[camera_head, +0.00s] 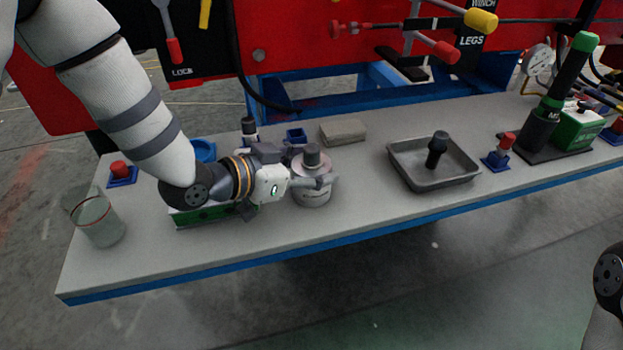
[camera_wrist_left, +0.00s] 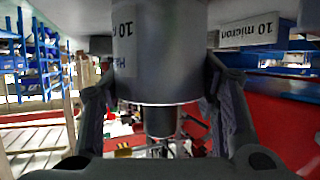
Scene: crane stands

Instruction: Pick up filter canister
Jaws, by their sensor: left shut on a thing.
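The filter canister (camera_head: 312,195) is a grey-silver cylinder with a dark knob on top, upright at the middle of the grey bench. My left gripper (camera_head: 314,183) reaches it from the left, with its fingers closed around the upper body. In the left wrist view the canister (camera_wrist_left: 160,60) fills the middle, with printed lettering on its side and its knob pointing down in the picture. The gripper fingers (camera_wrist_left: 160,98) press on it from both sides. Its base looks level with the bench; I cannot tell whether it touches. My right gripper is out of view.
A clear beaker (camera_head: 100,222) stands at the bench's left end. A green case (camera_head: 205,214) lies under my left arm. A grey block (camera_head: 343,131) and small blue box (camera_head: 296,136) sit behind the canister. A metal tray (camera_head: 462,172) is to the right, with clear bench between.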

